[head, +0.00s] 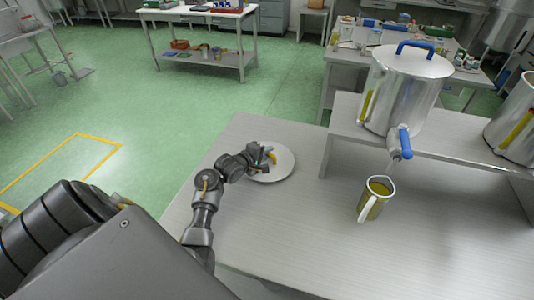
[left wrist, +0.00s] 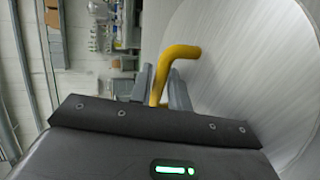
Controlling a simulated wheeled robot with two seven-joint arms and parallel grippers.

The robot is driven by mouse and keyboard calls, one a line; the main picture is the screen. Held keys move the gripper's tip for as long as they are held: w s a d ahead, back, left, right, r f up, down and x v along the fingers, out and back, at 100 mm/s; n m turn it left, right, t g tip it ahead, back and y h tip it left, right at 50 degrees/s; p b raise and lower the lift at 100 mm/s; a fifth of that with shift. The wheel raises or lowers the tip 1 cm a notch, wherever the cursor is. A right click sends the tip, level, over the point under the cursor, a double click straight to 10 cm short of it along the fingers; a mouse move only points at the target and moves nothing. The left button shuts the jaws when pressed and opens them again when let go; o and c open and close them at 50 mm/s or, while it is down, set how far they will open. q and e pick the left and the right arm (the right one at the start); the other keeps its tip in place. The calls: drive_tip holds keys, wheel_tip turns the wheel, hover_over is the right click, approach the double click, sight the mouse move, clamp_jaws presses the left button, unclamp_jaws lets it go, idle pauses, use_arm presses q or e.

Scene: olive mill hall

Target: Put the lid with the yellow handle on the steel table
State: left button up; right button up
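The lid (head: 284,169) is a pale round disc with a yellow handle (head: 271,157). In the head view it appears flat over the left part of the steel table (head: 300,235); I cannot tell whether it touches the top. My left gripper (head: 264,160) is at the handle, with a finger on each side, and looks shut on it. In the left wrist view the bent yellow handle (left wrist: 161,78) passes between the fingertips (left wrist: 160,92), and the lid's broad face (left wrist: 245,75) fills the right side. My right gripper is not in view.
A steel drum (head: 405,95) with a blue-handled lid and blue tap stands on a raised shelf (head: 450,145). A second drum (head: 515,125) is at the right edge. A yellow-green jug (head: 374,198) stands below the tap. The table's front middle is clear.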

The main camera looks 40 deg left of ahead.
use_arm(q)
drive_tip(key=shift+o, duration=1.4)
drive_tip(key=shift+s+r, duration=0.1)
drive_tip(key=shift+r, duration=0.05)
drive_tip(key=v, duration=1)
drive_tip(key=shift+s+r+p, duration=0.1)
drive_tip(key=shift+s+p, duration=0.1)
drive_tip(key=shift+p, duration=0.1)
drive_tip(key=shift+s+r, duration=0.25)
drive_tip(key=shift+s, duration=0.4)
